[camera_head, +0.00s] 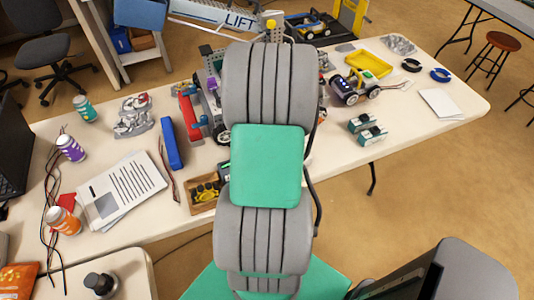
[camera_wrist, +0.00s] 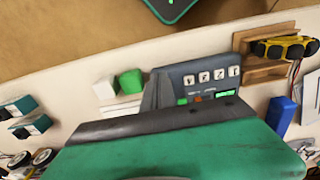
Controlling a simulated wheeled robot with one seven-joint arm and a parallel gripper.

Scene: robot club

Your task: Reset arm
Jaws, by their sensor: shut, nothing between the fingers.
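My gripper (camera_wrist: 158,90) shows in the wrist view as a grey wedge rising from the dark edge of my green hand. Its fingers are together and nothing shows between them. It is over the white table (camera_wrist: 72,92), with a grey device with buttons and small displays (camera_wrist: 212,78) right behind it. I cannot tell how far above the table it is. In the head view my grey and green arm reaches over the middle of the table (camera_head: 420,130) and hides my gripper.
A green cube (camera_wrist: 131,82) and a white cube (camera_wrist: 105,88) are beside the gripper. A blue block (camera_wrist: 282,116) and a wooden tray (camera_wrist: 262,74) are to the right. Around the arm are papers (camera_head: 122,188), a yellow tray (camera_head: 368,64), a wheeled robot (camera_head: 346,90) and several cans.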

